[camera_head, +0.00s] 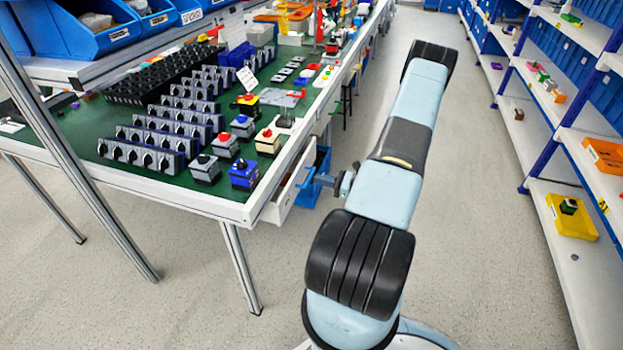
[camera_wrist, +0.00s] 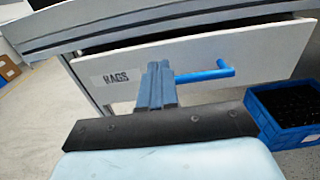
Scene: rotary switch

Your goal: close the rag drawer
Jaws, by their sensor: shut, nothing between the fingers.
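The rag drawer (camera_wrist: 270,62) has a white front with a "RAGS" label (camera_wrist: 116,77) and a blue bar handle (camera_wrist: 208,73). A dark gap shows above its front, under the table edge, so it stands partly open. In the head view the drawer front (camera_head: 284,197) sticks out from the table's right side. My gripper (camera_wrist: 157,67) is shut and empty in front of the drawer, at the left end of the handle. I cannot tell whether the fingertips touch the front or the handle. The head view shows my gripper (camera_head: 318,180) small, beside the drawer.
A blue crate (camera_wrist: 290,128) with dark contents sits on the floor right of the drawer in the wrist view. The green-topped table (camera_head: 235,212) carries several switches and buttons. Shelves (camera_head: 560,130) line the right side. The aisle floor between is clear.

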